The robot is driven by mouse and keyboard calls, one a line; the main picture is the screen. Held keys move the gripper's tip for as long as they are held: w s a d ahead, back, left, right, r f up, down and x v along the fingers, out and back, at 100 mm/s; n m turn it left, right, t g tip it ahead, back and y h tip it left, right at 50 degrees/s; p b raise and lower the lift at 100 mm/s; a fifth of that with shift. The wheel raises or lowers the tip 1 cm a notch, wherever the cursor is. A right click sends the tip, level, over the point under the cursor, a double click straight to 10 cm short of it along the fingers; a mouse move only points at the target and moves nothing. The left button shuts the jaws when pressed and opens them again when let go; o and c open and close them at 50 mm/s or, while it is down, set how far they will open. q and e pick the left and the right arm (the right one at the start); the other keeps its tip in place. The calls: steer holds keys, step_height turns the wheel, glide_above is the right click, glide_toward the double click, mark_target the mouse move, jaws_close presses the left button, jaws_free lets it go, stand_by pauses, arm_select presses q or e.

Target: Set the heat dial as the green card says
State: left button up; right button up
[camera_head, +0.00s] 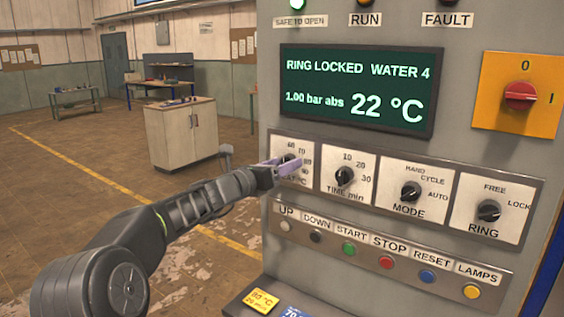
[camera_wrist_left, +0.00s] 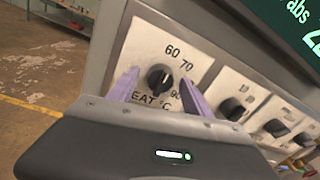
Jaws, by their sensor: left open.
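The heat dial (camera_head: 288,158) is a black knob on the leftmost white plate of the control panel. The wrist view shows the knob (camera_wrist_left: 159,77) with 60, 70 and 90 around it. Its mark seems to point up and right, towards 70, but is too small to be sure. My left gripper (camera_head: 288,167) is at this dial; its open purple fingers (camera_wrist_left: 159,80) stand on either side of the knob, and I cannot tell whether they touch it. No green card shows; a yellow card (camera_head: 262,300) reads 80 °C, and a blue card (camera_head: 297,312) is partly cut off.
The time dial (camera_head: 345,175), mode dial (camera_head: 411,191) and ring dial (camera_head: 489,211) stand to the right. A row of buttons (camera_head: 387,262) runs below. The screen (camera_head: 358,90) reads RING LOCKED, 22 °C. A red switch (camera_head: 519,96) is at upper right.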

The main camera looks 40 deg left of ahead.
arm_select(q)
steer(key=shift+c, duration=0.4)
jaws_close()
